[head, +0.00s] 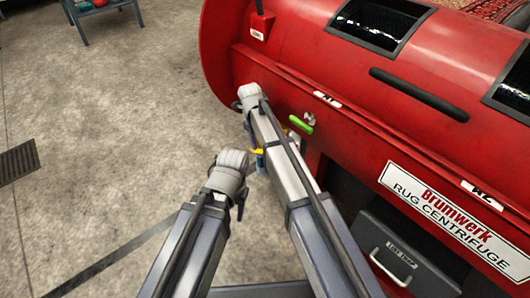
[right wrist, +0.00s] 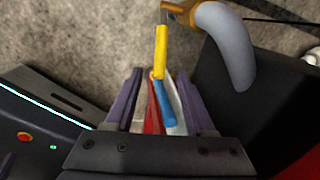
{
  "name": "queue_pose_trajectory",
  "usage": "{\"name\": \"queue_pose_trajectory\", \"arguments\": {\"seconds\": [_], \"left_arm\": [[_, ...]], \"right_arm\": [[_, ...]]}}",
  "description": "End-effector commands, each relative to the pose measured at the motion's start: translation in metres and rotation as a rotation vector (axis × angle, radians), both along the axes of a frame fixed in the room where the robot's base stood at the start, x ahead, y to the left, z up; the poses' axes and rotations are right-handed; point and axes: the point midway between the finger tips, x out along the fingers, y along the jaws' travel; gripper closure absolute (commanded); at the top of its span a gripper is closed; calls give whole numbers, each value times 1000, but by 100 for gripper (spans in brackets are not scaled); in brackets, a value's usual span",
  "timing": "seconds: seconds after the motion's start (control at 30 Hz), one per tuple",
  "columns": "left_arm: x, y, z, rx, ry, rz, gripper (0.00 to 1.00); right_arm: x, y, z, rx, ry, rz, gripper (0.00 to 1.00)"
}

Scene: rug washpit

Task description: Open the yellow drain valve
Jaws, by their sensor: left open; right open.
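The yellow valve handle (right wrist: 160,52) shows in the right wrist view as a yellow bar reaching up to a metal fitting. A blue bar (right wrist: 165,102) lies just below it. My right gripper (right wrist: 160,76) is open, with its fingers on either side of the bars; I cannot tell whether they touch. In the head view, small parts of the yellow handle (head: 257,151) and the blue bar (head: 260,163) show beside my right arm, which hides the rest. My left gripper (head: 240,200) is lower and left of them, open and mostly hidden by its wrist.
The red rug centrifuge (head: 340,95) fills the upper right, with a green handle (head: 301,126) on its side. A grey box with a handle (head: 400,250) stands lower right. A curved grey pipe (right wrist: 225,45) is beside the yellow handle. The concrete floor (head: 110,110) at left is mostly clear.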

Motion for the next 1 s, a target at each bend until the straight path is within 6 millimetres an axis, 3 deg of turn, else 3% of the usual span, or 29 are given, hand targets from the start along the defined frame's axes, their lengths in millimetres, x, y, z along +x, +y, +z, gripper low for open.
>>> {"name": "queue_pose_trajectory", "arguments": {"seconds": [0.37, 0.8, 1.0], "left_arm": [[0, 0, -13, 0, 0, 2, 50], [0, 0, -66, 0, -2, 12, 50], [0, 0, -78, 0, -3, 11, 50]], "right_arm": [[1, -1, -13, 0, 0, -2, 45], [7, -7, -66, -1, 1, -1, 45], [8, -9, -78, -1, 1, -1, 45]]}}
